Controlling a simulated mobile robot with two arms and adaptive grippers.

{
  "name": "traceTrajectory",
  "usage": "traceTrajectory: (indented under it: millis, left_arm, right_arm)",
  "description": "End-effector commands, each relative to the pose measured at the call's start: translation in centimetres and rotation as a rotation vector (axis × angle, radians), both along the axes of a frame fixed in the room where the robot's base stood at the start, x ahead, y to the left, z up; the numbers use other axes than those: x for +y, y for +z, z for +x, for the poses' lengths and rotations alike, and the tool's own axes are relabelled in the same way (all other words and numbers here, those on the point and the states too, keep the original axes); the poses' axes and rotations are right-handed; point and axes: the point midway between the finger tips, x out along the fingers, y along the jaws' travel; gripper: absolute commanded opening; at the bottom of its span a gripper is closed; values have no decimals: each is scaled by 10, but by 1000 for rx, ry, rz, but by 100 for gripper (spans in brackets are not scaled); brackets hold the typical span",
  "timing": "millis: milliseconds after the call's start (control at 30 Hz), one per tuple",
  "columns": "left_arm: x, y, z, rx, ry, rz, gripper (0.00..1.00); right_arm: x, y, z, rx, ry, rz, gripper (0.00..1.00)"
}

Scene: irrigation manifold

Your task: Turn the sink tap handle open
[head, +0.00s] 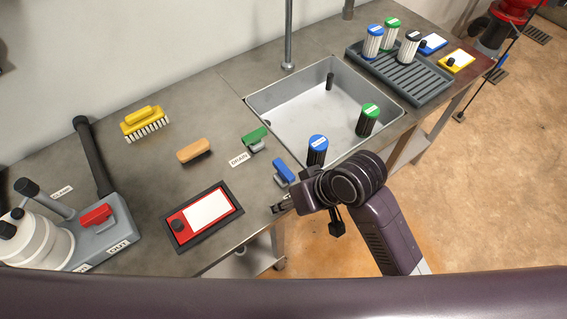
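The grey sink (270,112) is set into the bench, with a vertical metal pipe (289,35) at its back edge. A green lever handle (256,137) sits left of the sink by a DRAIN label. A blue lever handle (284,170) sits nearer the bench's front edge; no label on it is readable. My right gripper (308,216) is near the front edge, just in front of the blue handle, apart from it in the picture. Its fingers look spread, with nothing visible between them. My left gripper is out of view.
Blue-capped (317,147) and green-capped (369,118) cartridges stand at the sink. A drying rack (405,75) with cartridges is at right. A red-handled manifold (95,241) stands far left.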

Motion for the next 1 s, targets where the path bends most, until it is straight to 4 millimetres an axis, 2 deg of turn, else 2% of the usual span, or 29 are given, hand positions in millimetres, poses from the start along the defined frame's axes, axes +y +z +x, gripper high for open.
traceTrajectory:
  millis: [200, 367, 467, 633, 800, 900, 1000]
  left_arm:
    - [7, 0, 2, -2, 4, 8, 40]
    - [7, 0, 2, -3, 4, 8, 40]
    - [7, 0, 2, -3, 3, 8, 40]
    - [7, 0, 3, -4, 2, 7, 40]
    - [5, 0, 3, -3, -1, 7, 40]
    - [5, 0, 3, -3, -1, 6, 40]
    - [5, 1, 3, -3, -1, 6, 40]
  right_arm:
    - [40, 24, 21, 24, 132, -14, 33]
    - [55, 43, 37, 73, 230, -108, 33]
    - [52, 54, 49, 105, 256, -195, 33]
    - [31, 75, 74, 150, 235, -342, 33]
    - [12, 93, 90, 176, 192, -430, 33]
    - [7, 96, 93, 185, 178, -452, 33]
    - [6, 89, 94, 188, 174, -459, 33]
